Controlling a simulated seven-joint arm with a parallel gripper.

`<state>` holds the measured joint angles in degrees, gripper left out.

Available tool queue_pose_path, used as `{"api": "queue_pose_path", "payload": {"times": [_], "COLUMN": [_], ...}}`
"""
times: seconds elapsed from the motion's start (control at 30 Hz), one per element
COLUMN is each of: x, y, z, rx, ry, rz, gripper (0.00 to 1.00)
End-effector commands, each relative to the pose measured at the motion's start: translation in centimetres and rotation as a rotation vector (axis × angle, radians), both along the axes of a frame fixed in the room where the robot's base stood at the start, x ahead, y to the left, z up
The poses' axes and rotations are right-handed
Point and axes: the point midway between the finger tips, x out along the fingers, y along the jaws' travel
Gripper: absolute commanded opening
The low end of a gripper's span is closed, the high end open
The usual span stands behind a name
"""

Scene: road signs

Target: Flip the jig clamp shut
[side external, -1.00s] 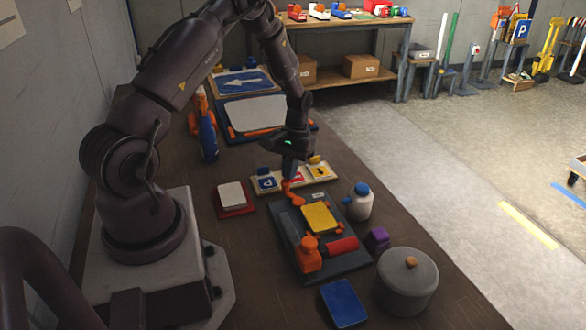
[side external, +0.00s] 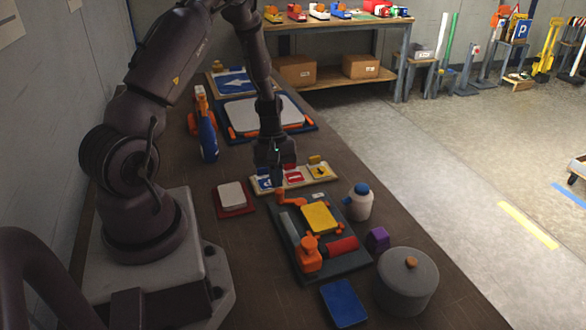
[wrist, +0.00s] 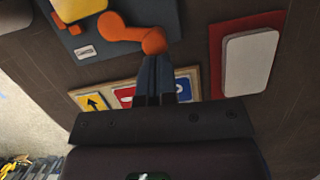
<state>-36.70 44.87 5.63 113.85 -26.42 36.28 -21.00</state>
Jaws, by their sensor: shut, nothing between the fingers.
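The jig (side external: 345,262) is a dark plate bearing a yellow panel (side external: 321,217), which also shows at the top of the wrist view (wrist: 78,8). Its orange clamp lever (side external: 290,199) is at the far end of the plate. In the wrist view the lever (wrist: 125,33) points away from the yellow panel, its rounded end close to my fingertips. My gripper (side external: 277,183) is shut and empty, pointing down just beyond that end. In the wrist view the closed fingers (wrist: 155,62) overlap the lever's end; I cannot tell whether they touch.
A tray of small signs (side external: 298,179) lies just behind the jig. A red board with a white pad (side external: 231,195) is to the left. A white bottle (side external: 359,203), purple block (side external: 377,239) and grey pot (side external: 408,282) stand to the right. A blue plate (side external: 343,303) lies in front.

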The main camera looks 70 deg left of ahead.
Motion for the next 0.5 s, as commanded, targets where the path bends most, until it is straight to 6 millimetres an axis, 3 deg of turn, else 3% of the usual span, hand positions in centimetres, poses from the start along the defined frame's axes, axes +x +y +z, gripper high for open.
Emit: {"api": "queue_pose_path", "payload": {"times": [0.5], "x": [-1.0], "y": [-1.4], "z": [0.0], "rx": [-0.001], "ry": [0.001], "rz": [0.261], "gripper": [0.0]}}
